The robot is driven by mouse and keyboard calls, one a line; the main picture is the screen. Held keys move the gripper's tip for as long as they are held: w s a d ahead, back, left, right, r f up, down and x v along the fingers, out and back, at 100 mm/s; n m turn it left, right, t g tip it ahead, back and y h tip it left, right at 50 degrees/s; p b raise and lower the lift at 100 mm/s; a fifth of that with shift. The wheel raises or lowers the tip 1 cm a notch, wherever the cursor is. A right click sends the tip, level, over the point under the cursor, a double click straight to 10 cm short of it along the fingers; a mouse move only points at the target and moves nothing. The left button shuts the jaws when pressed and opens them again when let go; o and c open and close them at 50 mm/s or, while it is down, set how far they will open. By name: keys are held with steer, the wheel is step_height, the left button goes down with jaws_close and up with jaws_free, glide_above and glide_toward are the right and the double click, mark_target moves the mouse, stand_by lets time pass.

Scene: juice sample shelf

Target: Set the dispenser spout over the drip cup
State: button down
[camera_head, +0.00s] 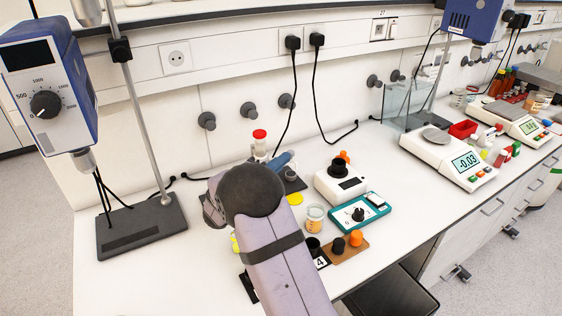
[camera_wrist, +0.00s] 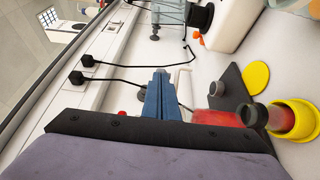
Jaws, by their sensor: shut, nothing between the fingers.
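A bottle with a red top (camera_head: 259,143), apparently the dispenser, stands behind my gripper in the head view. A red piece (camera_wrist: 122,113), perhaps that top, peeks out beside my fingers in the wrist view. A thin bent white tube (camera_wrist: 187,70), perhaps its spout, shows just beyond the fingers. A small grey cup (camera_wrist: 217,88), probably the drip cup, stands on a dark plate (camera_wrist: 230,79) right of the fingers. My gripper (camera_wrist: 160,72) is shut and empty; its blue fingers also show in the head view (camera_head: 286,158). I cannot tell whether they touch the tube.
A yellow disc (camera_wrist: 256,76) lies beside the plate. A red see-through vessel (camera_wrist: 208,118) and yellow container (camera_wrist: 298,120) are close to the gripper. A white device (camera_head: 340,185), teal meter (camera_head: 360,212) and jar (camera_head: 314,218) stand right of my arm. Cables cross the bench near the wall.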

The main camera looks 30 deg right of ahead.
steer(key=shift+d+t, duration=0.15)
steer(key=shift+t, duration=0.15)
steer(key=shift+w+d+n+t+y+p, duration=0.35)
steer(key=shift+w+d+n+t+y, duration=0.55)
steer(key=shift+d+n+t, duration=0.2)
steer(key=shift+w+d+n+t+y+p, duration=0.3)
steer(key=shift+w+d+n+t+y, duration=0.6)
steer(key=shift+t, duration=0.3)
steer(key=shift+r, duration=0.15)
steer(key=shift+a, duration=0.1)
steer(key=b, duration=0.2)
glide_toward(288, 151)
steer(key=shift+f+x, duration=0.2)
steer(key=shift+x, duration=0.8)
steer(key=shift+f+x, duration=0.15)
steer(key=shift+x, duration=0.85)
